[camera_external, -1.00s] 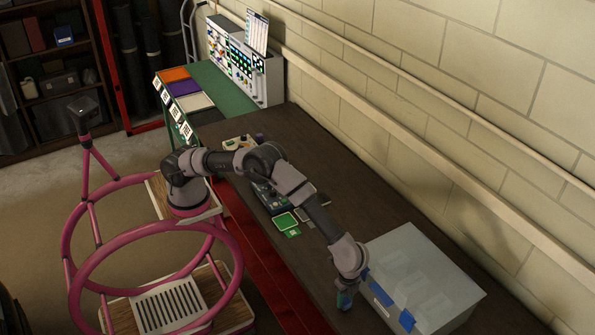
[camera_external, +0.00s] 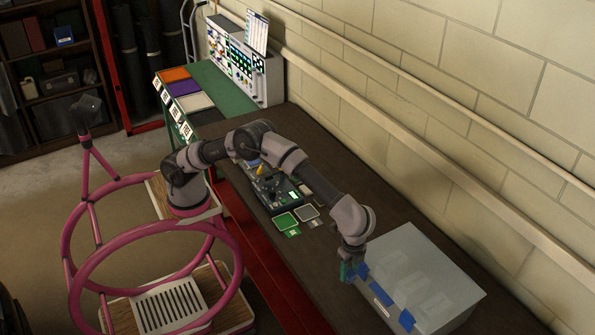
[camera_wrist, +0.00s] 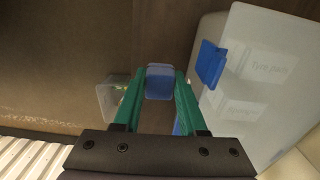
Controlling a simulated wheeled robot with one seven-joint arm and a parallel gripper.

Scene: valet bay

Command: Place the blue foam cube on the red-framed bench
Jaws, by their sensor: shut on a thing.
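The blue foam cube (camera_wrist: 160,82) is between the green fingertips of my gripper (camera_wrist: 159,74) in the wrist view. My gripper is shut on it. In the external view my gripper (camera_external: 347,271) points down beside the left side of the clear bin; the cube cannot be made out clearly there. The red-framed bench (camera_external: 385,203) has a dark brown top and red rails along its front. The held cube appears over the bench near its front edge; its exact height is hard to tell.
A large clear lidded bin (camera_external: 430,275) with blue latches stands close right of my gripper. A small clear container (camera_wrist: 111,97) shows left of the fingers in the wrist view. Green and grey cards (camera_external: 286,220) lie farther back. Bench top along the wall is clear.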

